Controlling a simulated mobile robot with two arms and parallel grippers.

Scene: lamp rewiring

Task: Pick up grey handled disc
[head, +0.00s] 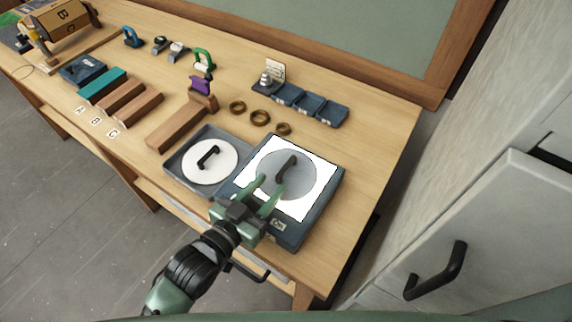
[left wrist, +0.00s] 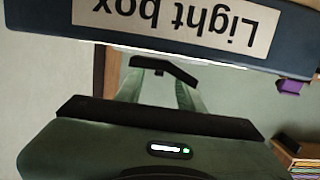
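The grey handled disc (head: 301,184) lies flat on the bright white top of the light box (head: 322,207). Its black arched handle stands up from the middle of the disc. My left gripper (head: 264,187) is open and empty over the near side of the light box, its green fingers pointing at the handle. In the left wrist view the dark handle (left wrist: 163,68) shows just beyond the spread fingertips (left wrist: 158,88); I cannot tell if they touch it. The light box label (left wrist: 175,20) appears upside down there. My right gripper is not in view.
A grey tray (head: 174,171) holding a white handled disc (head: 205,173) sits left of the light box. Several brown rings (head: 260,117) and blue bins (head: 308,104) lie behind. A wooden stand with a purple piece (head: 199,87) is at back left. A cabinet is at right.

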